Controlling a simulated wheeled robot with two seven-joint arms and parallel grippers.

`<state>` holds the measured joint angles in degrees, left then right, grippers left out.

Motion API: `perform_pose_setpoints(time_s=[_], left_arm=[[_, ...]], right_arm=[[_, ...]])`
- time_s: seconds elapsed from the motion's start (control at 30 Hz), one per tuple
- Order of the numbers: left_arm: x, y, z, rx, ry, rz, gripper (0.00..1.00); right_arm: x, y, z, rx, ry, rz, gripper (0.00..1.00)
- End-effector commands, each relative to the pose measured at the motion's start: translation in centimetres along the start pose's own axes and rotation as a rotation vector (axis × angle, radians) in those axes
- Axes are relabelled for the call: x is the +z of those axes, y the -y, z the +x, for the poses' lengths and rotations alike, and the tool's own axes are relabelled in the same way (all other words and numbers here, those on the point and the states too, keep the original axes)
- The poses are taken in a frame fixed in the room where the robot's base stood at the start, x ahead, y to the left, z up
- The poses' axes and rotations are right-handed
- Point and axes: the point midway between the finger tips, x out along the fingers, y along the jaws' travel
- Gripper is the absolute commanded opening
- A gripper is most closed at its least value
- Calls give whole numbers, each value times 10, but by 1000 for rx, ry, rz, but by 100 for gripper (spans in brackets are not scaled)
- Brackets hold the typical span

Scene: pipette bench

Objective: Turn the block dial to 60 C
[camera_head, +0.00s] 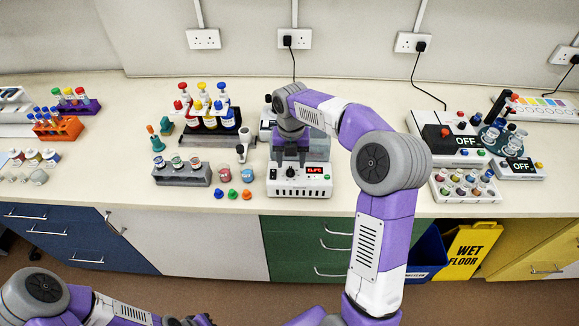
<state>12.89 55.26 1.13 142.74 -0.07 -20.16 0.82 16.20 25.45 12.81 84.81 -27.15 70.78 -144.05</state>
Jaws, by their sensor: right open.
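The white block heater (299,188) stands at the front middle of the bench. Its front panel has a black dial (290,172) and a small lit red display (314,170), too small to read surely. My right gripper (291,160) points down over the heater, with its two fingers apart just above and behind the dial. I cannot tell whether a finger touches the heater. The gripper and arm hide much of the heater's top and back. My left arm is low at the bottom left, and its gripper is not clearly seen.
A rack of capped bottles (207,123) and a grey jar rack (182,174) stand left of the heater. Small coloured caps (233,193) lie close to its left. Devices reading OFF (467,141) and a tube rack (463,187) stand at the right. Bench is clear right of the heater.

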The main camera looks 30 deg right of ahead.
Motion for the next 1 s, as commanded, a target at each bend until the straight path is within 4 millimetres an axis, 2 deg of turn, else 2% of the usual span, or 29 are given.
perform_pose_setpoints(time_s=[0.03,0.2,0.57,0.9,0.93,1.0], left_arm=[[0,1,4,0,0,0,0],[0,3,7,0,0,0,0],[-1,3,8,0,-1,0,0],[-1,3,8,0,-1,0,0],[-1,3,8,0,-1,0,0],[-1,3,7,0,-1,0,0]], right_arm=[[0,0,11,-1,-2,1,55],[0,0,30,1,-1,1,55],[0,0,35,2,0,2,55],[0,0,35,2,0,2,4],[0,0,35,2,0,2,0],[0,0,35,2,0,2,0]])
